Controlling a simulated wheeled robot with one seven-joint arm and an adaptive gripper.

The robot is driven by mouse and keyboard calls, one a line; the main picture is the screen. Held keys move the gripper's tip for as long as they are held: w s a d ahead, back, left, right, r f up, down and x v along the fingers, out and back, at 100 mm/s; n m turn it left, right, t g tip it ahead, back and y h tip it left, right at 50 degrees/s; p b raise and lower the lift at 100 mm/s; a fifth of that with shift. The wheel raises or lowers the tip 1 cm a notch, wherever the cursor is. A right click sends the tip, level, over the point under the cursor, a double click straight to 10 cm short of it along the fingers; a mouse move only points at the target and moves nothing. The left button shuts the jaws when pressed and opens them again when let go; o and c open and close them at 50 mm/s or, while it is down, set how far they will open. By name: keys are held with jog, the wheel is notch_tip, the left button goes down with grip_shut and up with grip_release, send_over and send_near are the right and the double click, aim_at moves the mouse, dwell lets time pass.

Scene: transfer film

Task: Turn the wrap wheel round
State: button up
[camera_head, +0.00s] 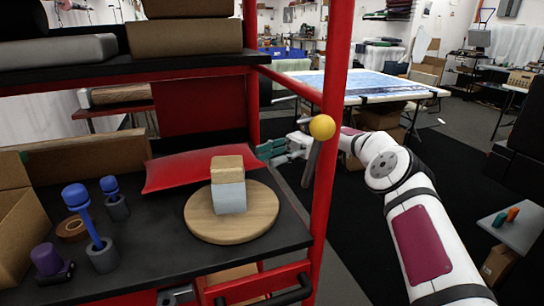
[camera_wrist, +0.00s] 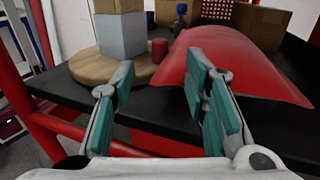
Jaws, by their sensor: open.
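The round wooden wheel (camera_head: 262,228) lies flat on the black shelf. A block with a grey lower part and a tan top (camera_head: 228,185) stands on it. In the wrist view the wheel (camera_wrist: 88,67) is at upper left, partly hidden by the block (camera_wrist: 122,35) and my left finger. My gripper (camera_head: 272,149) is open and empty, with teal pads, behind the wheel and beside the red post in the head view. In the wrist view my gripper (camera_wrist: 162,85) has its fingers spread in front of the shelf edge, apart from the wheel.
A red sheet or cushion (camera_head: 180,168) lies behind the wheel. Blue-topped pegs (camera_head: 92,225), a tape roll (camera_head: 72,228) and cardboard boxes (camera_head: 18,210) fill the left shelf.

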aim_at(252, 182)
jog(key=shift+r, duration=0.1)
jog(key=c, duration=0.6)
jog(key=shift+s+a+r+p, duration=0.2)
jog(key=shift+s+p, duration=0.1)
jog(key=shift+p, duration=0.15)
grip_shut()
jog(key=s+m+t+y+p, duration=0.1)
jog(key=s+r+t+y+p, duration=0.1)
jog(key=p, duration=0.1)
jog(key=s+d+m+t+y+p, duration=0.1)
jog(key=shift+s+r+m+p, duration=0.15)
jog(key=shift+s+m+p, duration=0.15)
jog(key=shift+s+p, duration=0.1)
jog(key=s+d+f+m+t+p, duration=0.2)
jog(key=s+d+m+t+p, duration=0.35)
jog(key=d+t, duration=0.35)
jog(key=shift+m+t, duration=0.45)
jog(key=shift+t, duration=0.25)
jog(key=w+a, duration=0.1)
jog(key=a, duration=0.4)
jog(key=w+a, duration=0.1)
jog(key=a, duration=0.4)
jog(key=w+a, duration=0.1)
jog(key=a, duration=0.4)
jog(key=shift+f, duration=0.2)
